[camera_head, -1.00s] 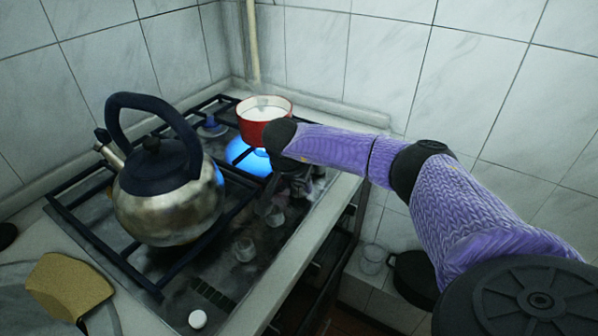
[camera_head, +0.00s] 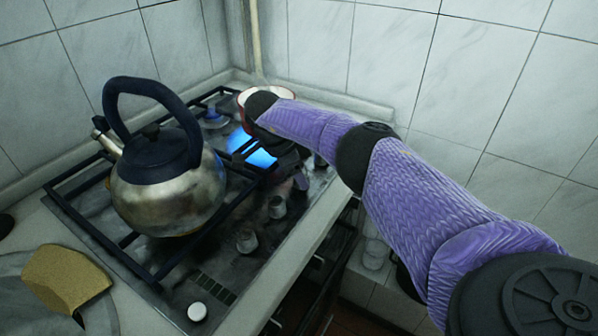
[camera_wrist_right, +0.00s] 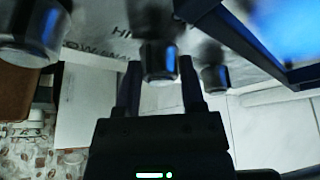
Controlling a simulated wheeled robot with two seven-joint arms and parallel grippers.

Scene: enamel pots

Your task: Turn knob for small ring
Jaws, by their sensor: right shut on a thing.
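The stove knobs stand in a row on the hob's right side in the head view, such as one grey knob (camera_head: 278,207) and a nearer one (camera_head: 247,240). My right gripper (camera_wrist_right: 160,78) is shut on a dark knob (camera_wrist_right: 160,60), with a finger on each side of it in the wrist view. Other knobs show left (camera_wrist_right: 35,35) and right (camera_wrist_right: 215,77) of it. In the head view my arm largely hides the gripper, so I cannot tell there which knob it holds. A blue glow (camera_head: 251,150) shows at a back burner and a fainter one at the far-left burner (camera_head: 213,120). My left gripper is out of view.
A steel kettle (camera_head: 168,195) with a dark handle stands on the grate at left. A red pot (camera_head: 243,97) at the back is partly hidden by my wrist. Tiled walls close in the back.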

